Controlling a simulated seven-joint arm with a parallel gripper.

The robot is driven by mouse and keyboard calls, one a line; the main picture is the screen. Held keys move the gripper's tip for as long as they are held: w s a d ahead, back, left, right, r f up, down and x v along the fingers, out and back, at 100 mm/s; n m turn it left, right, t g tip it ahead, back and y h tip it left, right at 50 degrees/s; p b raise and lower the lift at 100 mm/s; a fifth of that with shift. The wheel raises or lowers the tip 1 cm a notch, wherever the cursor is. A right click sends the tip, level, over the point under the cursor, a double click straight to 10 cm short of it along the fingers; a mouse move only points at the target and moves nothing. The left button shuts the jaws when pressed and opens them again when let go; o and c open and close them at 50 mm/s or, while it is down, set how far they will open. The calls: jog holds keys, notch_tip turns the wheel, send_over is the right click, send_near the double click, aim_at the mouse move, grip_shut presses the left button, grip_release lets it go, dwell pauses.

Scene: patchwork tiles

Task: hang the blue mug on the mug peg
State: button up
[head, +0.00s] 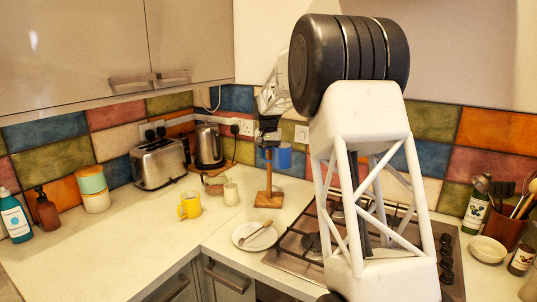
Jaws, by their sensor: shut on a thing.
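The blue mug (284,158) is raised well above the counter, just right of the top of the wooden mug peg stand. The mug peg's post (268,179) stands upright on a square wooden base on the counter near the hob. My gripper (268,139) is small and dark at the post's top, beside the mug, and is shut on the mug. The handle and fingertips are too small to make out. I cannot tell whether the mug touches the peg or its handle is around it.
A yellow mug (190,206), a cream cup (231,193) and a plate (244,237) with a wooden utensil stand left of the post. The hob (290,248) lies to the right. A kettle (208,146) and toaster (158,163) stand behind. The front left counter is clear.

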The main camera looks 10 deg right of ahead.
jog(key=shift+f+t+y, duration=0.2)
jog(key=shift+t+y, duration=0.25)
jog(key=shift+y, duration=0.85)
jog(key=shift+f+t+y, duration=0.15)
jog(key=shift+t+y, duration=0.3)
jog(key=shift+y, duration=0.85)
jog(key=shift+a+f+t+y, duration=0.15)
jog(key=shift+t+y, duration=0.35)
jog(key=shift+y, duration=1.5)
jog(key=shift+w+a+r+t, duration=0.1)
jog(key=shift+r+t, duration=0.15)
jog(key=shift+t, duration=0.05)
jog(key=o, duration=1.3)
jog(key=shift+o, duration=0.2)
jog(key=shift+r, duration=0.1)
jog(key=shift+v, duration=3.9)
